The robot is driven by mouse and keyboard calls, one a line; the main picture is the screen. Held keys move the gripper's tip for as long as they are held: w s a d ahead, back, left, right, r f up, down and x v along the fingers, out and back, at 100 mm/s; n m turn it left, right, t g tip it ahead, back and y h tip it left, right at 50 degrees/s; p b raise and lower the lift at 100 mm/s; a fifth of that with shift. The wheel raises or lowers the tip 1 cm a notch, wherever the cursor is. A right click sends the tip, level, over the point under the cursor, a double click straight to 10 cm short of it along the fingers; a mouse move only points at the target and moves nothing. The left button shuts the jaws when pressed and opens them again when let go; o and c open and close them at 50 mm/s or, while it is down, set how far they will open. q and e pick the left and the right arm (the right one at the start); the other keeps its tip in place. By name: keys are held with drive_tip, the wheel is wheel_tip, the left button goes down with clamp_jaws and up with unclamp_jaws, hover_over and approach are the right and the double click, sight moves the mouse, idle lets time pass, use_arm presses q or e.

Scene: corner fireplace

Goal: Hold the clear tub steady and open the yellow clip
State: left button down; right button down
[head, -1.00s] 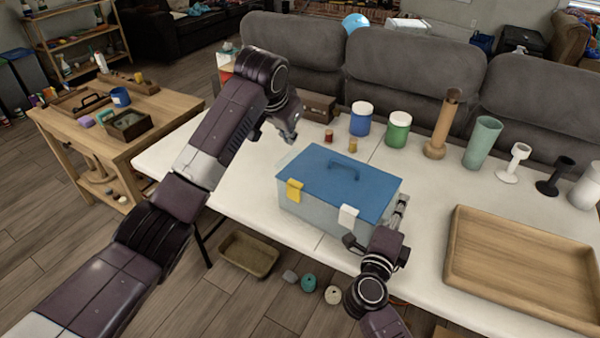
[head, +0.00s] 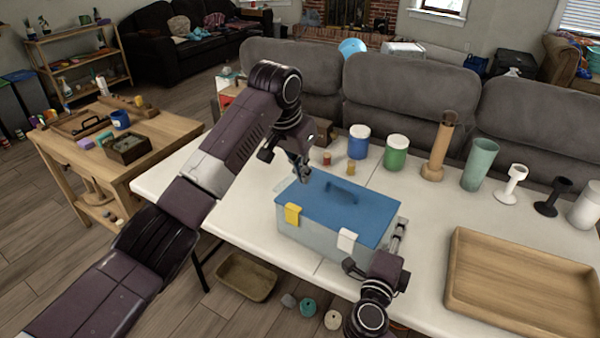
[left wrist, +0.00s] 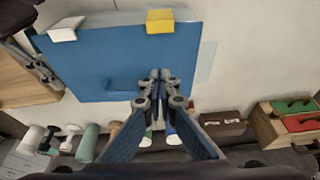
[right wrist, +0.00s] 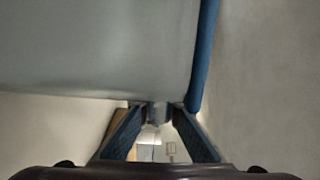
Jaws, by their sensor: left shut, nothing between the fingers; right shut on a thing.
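The clear tub (head: 318,246) stands on the white table under a blue lid (head: 335,203) with a handle. The yellow clip (head: 292,214) lies over the lid's front edge at the left; it also shows in the left wrist view (left wrist: 160,21). A white clip (head: 347,240) sits on the same edge to its right. My left gripper (head: 305,178) is shut and empty over the lid's back-left part, behind the yellow clip; its fingertips meet in the left wrist view (left wrist: 160,76). My right gripper (right wrist: 157,112) is shut on the tub's right end; the exact part held is unclear.
A large wooden tray (head: 520,275) lies to the right. Blue-white (head: 358,142) and green (head: 396,153) jars, two small jars and several cups stand behind the tub. The table left of the tub is clear.

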sight(309, 195)
use_arm(q)
drive_tip(key=x, duration=0.7)
drive_tip(key=shift+s+a+r, duration=0.15)
drive_tip(key=shift+s+a, duration=0.1)
drive_tip(key=shift+s, duration=0.05)
use_arm(e)
drive_tip(key=shift+f, duration=0.1)
use_arm(q)
drive_tip(key=shift+s+a, duration=0.5)
drive_tip(key=shift+s, duration=0.2)
drive_tip(key=shift+s+a, duration=0.45)
drive_tip(key=shift+s, duration=0.25)
